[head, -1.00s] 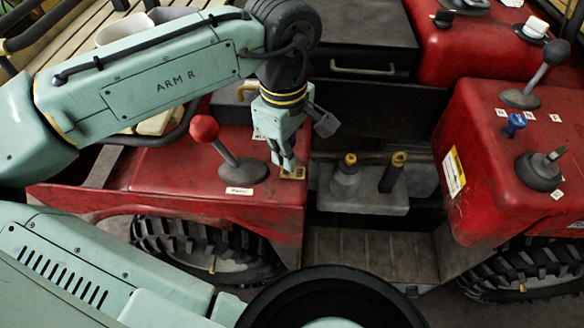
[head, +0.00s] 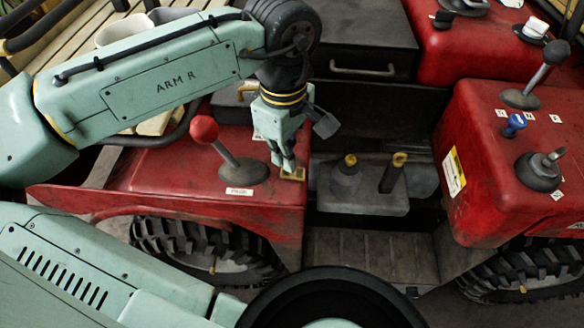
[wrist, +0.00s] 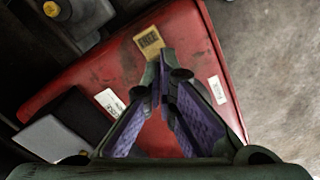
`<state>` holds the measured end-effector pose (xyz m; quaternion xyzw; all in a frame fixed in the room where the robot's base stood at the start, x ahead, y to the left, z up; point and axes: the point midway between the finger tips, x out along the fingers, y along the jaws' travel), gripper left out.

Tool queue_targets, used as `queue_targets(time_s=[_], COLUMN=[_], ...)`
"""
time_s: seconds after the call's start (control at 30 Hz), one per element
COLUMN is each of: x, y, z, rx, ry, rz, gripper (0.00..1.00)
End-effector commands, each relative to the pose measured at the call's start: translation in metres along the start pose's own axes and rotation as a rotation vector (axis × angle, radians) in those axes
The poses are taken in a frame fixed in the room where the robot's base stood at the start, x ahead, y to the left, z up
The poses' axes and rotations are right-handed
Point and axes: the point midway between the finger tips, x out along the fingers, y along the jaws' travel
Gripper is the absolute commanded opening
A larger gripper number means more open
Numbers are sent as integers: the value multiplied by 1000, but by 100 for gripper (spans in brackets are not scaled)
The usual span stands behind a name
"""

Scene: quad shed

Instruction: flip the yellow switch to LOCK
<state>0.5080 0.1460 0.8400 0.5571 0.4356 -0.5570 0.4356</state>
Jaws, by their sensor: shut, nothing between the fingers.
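A small yellow plate (head: 293,174), likely the switch, lies at the inner edge of the left red fender (head: 150,170). In the wrist view it is a tan-yellow rectangle (wrist: 149,41) with dark marks; I cannot read its setting. My gripper (head: 287,167) points down right over it in the head view and partly hides it. In the wrist view my gripper's fingertips (wrist: 165,58) meet just below the plate, shut with nothing between them. I cannot tell whether they touch it.
A red-knobbed lever (head: 204,129) stands left of my gripper. To the right are a yellow-topped knob (head: 351,160) and a dark yellow-tipped lever (head: 399,158) on a grey block. White labels (wrist: 217,90) lie on the fender. The right red fender (head: 475,220) carries more levers.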

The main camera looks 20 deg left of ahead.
Motion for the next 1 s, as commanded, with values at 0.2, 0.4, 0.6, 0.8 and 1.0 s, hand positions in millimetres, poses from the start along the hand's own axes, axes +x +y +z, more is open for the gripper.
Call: queue_targets(time_s=[0.2,0.4,0.6,0.8,1.0], x=[3,6,9,12,15], y=[0,0,0,0,0], z=[0,0,0,0,0], rx=[0,0,0,0,0], ry=[0,0,0,0,0], rz=[0,0,0,0,0], gripper=[0,0,0,0,0])
